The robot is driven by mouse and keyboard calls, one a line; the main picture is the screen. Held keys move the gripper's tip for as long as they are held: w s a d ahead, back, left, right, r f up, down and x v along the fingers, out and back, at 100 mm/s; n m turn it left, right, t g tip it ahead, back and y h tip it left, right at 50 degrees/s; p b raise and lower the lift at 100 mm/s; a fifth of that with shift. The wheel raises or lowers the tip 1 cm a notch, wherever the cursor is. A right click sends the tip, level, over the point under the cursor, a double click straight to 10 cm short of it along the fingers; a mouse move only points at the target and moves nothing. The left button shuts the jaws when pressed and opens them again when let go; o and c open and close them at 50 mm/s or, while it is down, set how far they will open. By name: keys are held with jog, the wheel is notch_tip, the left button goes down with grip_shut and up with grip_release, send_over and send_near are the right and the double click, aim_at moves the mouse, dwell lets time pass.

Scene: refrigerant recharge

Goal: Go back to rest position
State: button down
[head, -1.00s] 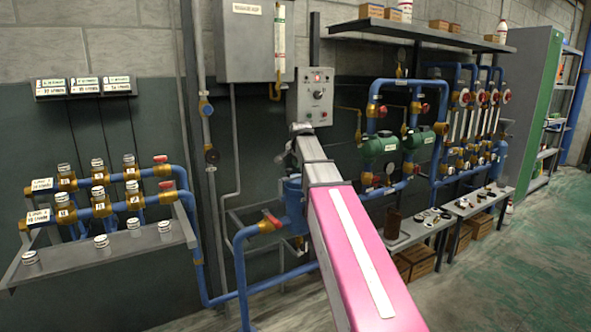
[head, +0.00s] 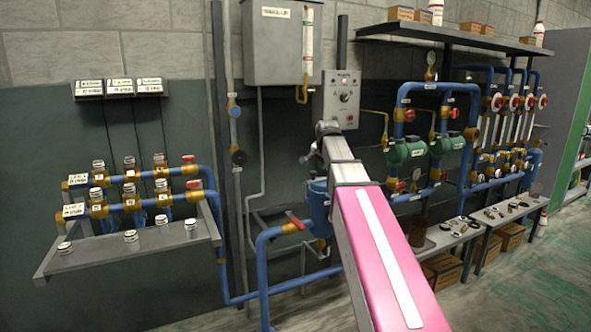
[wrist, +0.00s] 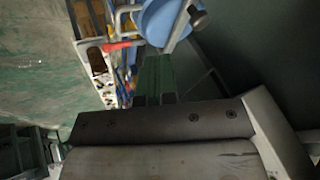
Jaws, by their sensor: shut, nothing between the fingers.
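My arm, pink with a white stripe, reaches from the bottom of the head view up toward the grey control box (head: 342,98) on the wall. Its far end is in front of the wall, just below and left of that box; the fingers are too small to make out there. In the wrist view my gripper (wrist: 155,68) shows as narrow green fingers beyond a dark body, together and holding nothing. A blue rounded part (wrist: 165,20) and a red handle (wrist: 118,45) lie beyond the fingertips. I cannot tell whether anything touches the gripper.
A wall shelf (head: 130,250) with small jars and valves stands at left. Blue pipes (head: 262,275) run low beside my arm. Green pumps (head: 405,150) and a low bench (head: 440,240) are at right. The green floor (head: 530,270) at right is open.

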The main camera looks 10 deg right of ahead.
jog(key=s+a+f+n+g, duration=0.15)
jog(key=s+f, duration=0.25)
jog(key=f, duration=0.4)
jog(key=s+f+n+g, duration=0.15)
jog(key=s+f, duration=0.25)
jog(key=f, duration=0.4)
jog(key=s+f+n, duration=0.2)
jog(key=s+f, duration=0.2)
jog(key=f, duration=0.4)
jog(key=s+a+f+n+g, duration=0.1)
jog(key=s+f+n+g, duration=0.2)
jog(key=s+f, duration=1.3)
jog(key=shift+s+a+f+n+y, duration=0.25)
jog(key=shift+s+n, duration=0.2)
jog(key=shift+n, duration=0.35)
jog(key=shift+d, duration=0.2)
